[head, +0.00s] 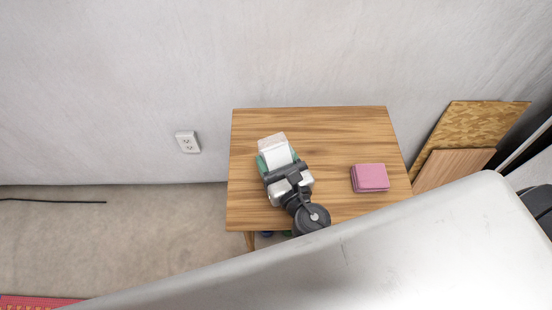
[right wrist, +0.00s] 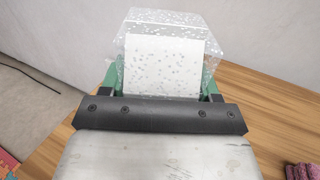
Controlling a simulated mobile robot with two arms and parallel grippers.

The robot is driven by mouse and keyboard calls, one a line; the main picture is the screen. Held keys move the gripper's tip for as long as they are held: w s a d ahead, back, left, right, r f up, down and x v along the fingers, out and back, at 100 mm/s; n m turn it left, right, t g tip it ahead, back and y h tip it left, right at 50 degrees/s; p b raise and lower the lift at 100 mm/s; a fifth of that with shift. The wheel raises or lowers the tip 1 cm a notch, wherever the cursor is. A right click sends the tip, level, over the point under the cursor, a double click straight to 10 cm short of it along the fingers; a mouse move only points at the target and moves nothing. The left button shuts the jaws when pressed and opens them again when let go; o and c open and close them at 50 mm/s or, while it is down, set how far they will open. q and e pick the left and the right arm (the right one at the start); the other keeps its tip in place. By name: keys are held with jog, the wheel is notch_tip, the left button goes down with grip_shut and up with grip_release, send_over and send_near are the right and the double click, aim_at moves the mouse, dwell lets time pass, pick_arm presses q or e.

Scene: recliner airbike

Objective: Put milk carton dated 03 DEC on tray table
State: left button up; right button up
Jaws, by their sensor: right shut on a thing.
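A wooden tray table (head: 340,125) stands against the wall in the head view; its top also shows in the right wrist view (right wrist: 285,115). My right gripper (head: 278,161) is over the left part of the tabletop. It is shut on a white carton with a speckled, pale top (head: 273,143). In the right wrist view the carton (right wrist: 165,65) sits between the green fingers of the gripper (right wrist: 160,88). No date can be read on it. I cannot tell whether its base touches the table. My left gripper is not in view.
A folded pink cloth (head: 370,178) lies on the right part of the tabletop. Wooden boards (head: 475,130) lean on the wall to the right. A large pale surface (head: 400,250) fills the lower right foreground. The tabletop's back right is clear.

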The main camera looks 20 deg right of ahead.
jog(key=shift+f, duration=0.1)
jog(key=o, duration=1)
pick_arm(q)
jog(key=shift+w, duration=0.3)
pick_arm(e)
jog(key=shift+o, duration=0.8)
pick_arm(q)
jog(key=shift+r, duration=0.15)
